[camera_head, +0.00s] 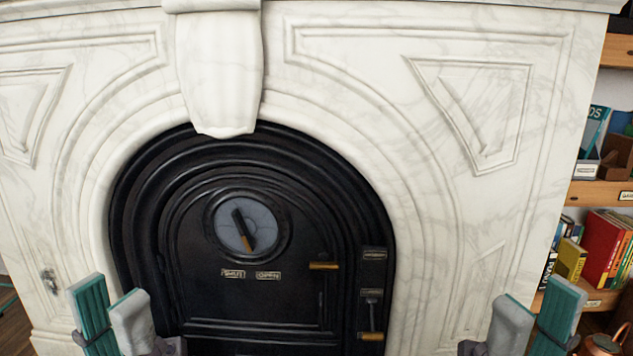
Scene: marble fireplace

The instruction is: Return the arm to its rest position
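My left gripper (112,300) is at the lower left, in front of the white marble surround (480,190). My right gripper (535,308) is at the lower right, in a mirrored pose, near the surround's right edge. I see nothing held in either gripper, but their lower parts are cut off by the frame, and I cannot tell how far the fingers are apart. The black stove door (210,296) stands between the grippers, apparently closed, with a round dial (262,224) and brass-tipped handles (323,265).
A wooden bookshelf (600,193) with several books (604,250) is at the right. A copper kettle (603,345) shows at the lower right corner. A lever (371,318) is right of the door. The space between my grippers looks clear.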

